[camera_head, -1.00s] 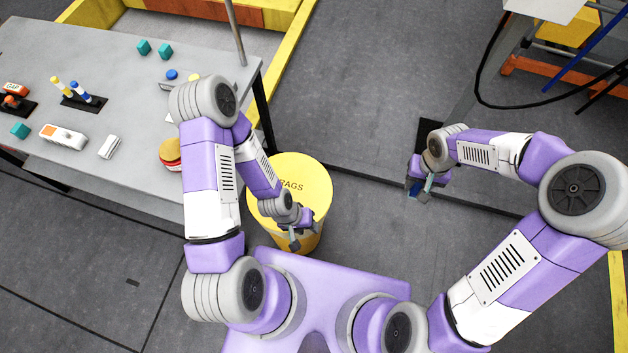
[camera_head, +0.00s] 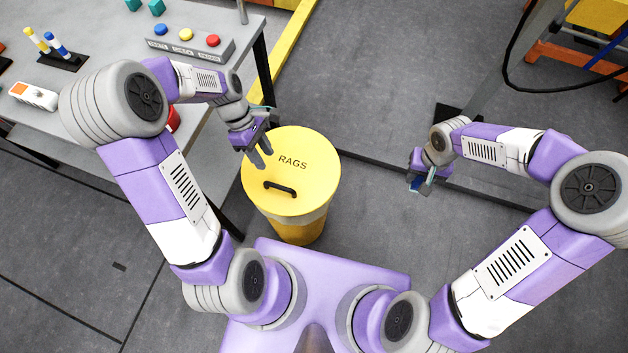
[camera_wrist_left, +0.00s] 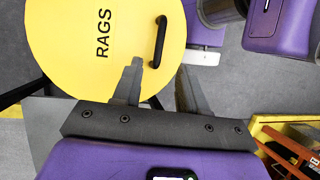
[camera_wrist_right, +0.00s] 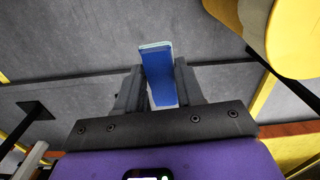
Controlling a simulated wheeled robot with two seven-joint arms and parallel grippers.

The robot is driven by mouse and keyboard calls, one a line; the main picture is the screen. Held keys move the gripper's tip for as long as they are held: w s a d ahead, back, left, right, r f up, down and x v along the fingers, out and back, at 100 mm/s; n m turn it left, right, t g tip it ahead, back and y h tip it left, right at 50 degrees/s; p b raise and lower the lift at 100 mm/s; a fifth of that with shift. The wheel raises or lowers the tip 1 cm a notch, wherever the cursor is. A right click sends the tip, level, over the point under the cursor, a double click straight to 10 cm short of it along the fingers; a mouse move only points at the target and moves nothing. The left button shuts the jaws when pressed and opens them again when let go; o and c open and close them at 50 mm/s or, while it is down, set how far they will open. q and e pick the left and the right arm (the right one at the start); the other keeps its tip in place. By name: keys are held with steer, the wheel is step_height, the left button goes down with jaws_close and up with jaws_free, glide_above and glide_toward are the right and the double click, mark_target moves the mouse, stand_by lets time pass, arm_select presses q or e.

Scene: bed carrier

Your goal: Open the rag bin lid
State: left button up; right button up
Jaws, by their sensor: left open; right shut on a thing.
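The yellow rag bin (camera_head: 300,226) stands on the floor in front of my body. Its round lid (camera_head: 313,182), marked RAGS, is down, with a black bar handle (camera_head: 280,188) on top. In the left wrist view the lid (camera_wrist_left: 75,45) and handle (camera_wrist_left: 159,42) lie beyond the fingertips. My left gripper (camera_head: 261,157) is open and empty over the lid's left edge, apart from the handle. My right gripper (camera_head: 420,186) is shut on a blue flat block (camera_wrist_right: 158,75), held out to the right of the bin.
A grey table (camera_head: 85,90) stands at the left, close to the bin, with a panel of blue, yellow and red buttons (camera_head: 190,47). A post on a black base (camera_head: 458,116) is at the right. The floor between bin and right gripper is clear.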

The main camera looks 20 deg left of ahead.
mark_target(282, 187)
arm_select(q)
steer(key=b+x, duration=0.4)
steer(key=x, duration=0.7)
steer(key=shift+s+d+f, duration=0.1)
steer(key=shift+s+f, duration=0.05)
steer(key=shift+f, duration=0.2)
arm_select(e)
step_height(282, 187, down, 4)
steer(key=shift+f, duration=0.25)
arm_select(q)
jaws_close()
